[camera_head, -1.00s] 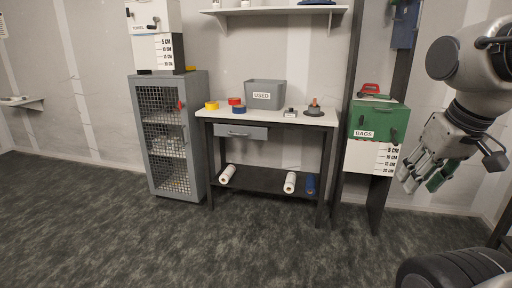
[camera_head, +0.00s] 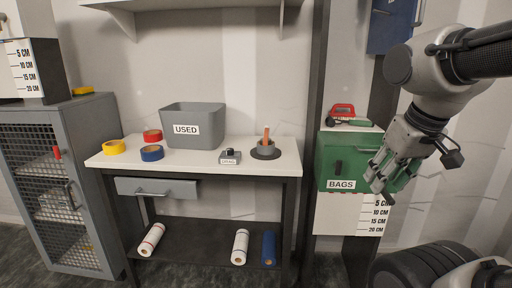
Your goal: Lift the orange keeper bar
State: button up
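A small orange-red upright bar (camera_head: 57,153) shows on the mesh door of the grey cabinet (camera_head: 95,125) at the left; it may be the keeper bar. A brownish-orange upright piece (camera_head: 266,137) also stands on a dark round base on the bench, so I cannot tell for certain which is meant. My gripper (camera_head: 381,180) has grey fingers with green parts and appears open and empty. It hangs at the right, in front of the green BAGS box (camera_head: 336,160) in the picture, far from both orange pieces.
The white-topped bench (camera_head: 205,165) carries a grey USED bin (camera_head: 198,122), tape rolls (camera_head: 152,153) and a small labelled block (camera_head: 230,157). Rolls lie on its lower shelf. A red-handled item (camera_head: 341,112) sits on the BAGS box. Dark floor shows at the lower left.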

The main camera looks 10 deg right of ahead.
aim_at(266, 139)
jog(key=i+l, duration=0.2)
jog(key=i, duration=0.25)
jog(key=i+l+u, duration=0.1)
jog(key=i, duration=0.75)
